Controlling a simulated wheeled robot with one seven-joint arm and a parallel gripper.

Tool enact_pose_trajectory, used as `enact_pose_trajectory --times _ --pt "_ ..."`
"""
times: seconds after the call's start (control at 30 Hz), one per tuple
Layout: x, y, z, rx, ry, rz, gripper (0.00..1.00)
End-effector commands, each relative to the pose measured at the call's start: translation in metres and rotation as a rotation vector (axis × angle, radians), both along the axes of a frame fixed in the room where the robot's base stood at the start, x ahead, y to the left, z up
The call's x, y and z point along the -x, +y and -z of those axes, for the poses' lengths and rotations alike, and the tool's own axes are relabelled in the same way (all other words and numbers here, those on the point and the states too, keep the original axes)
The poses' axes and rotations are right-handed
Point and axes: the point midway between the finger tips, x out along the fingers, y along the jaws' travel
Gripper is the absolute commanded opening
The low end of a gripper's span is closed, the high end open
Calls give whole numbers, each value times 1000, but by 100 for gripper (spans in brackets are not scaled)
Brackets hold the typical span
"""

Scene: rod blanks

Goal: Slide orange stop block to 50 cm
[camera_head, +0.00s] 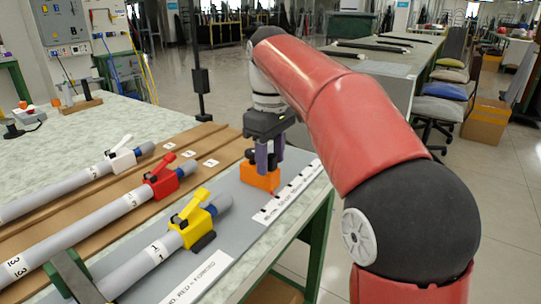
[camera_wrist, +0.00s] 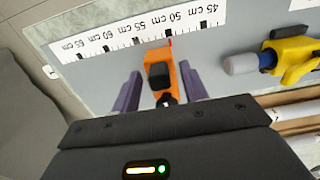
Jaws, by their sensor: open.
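The orange stop block (camera_head: 260,178) sits on the grey board beside the white centimetre scale (camera_head: 290,193). In the wrist view the block (camera_wrist: 158,58) has a black part on top and a thin red pointer at its scale-side edge. The pointer lies near a black tick by the 50 cm and 55 cm labels of the scale (camera_wrist: 120,40); I cannot tell its exact reading. My gripper (camera_head: 270,157) is above the block. In the wrist view the purple fingers of my gripper (camera_wrist: 159,92) are open, one on each side of the block, with visible gaps.
A yellow clamp (camera_head: 192,222) holds a grey rod on the same board, left of the block. A red clamp (camera_head: 162,180) and a white clamp (camera_head: 123,158) hold other rods farther left. The table edge lies just beyond the scale.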

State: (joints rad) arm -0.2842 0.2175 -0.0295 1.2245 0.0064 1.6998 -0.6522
Motion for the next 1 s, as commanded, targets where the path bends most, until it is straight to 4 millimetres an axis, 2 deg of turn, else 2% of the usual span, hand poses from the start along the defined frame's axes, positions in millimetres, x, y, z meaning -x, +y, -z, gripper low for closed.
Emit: enact_pose_trajectory --times 0.17,0.37,0.5,1.0 --pt "-1 0 -21 0 -3 1 44" --pt "-1 0 -57 0 -3 0 44" --pt "-1 0 -71 0 -1 -1 44" --pt "3 -3 -78 -3 -10 14 44"
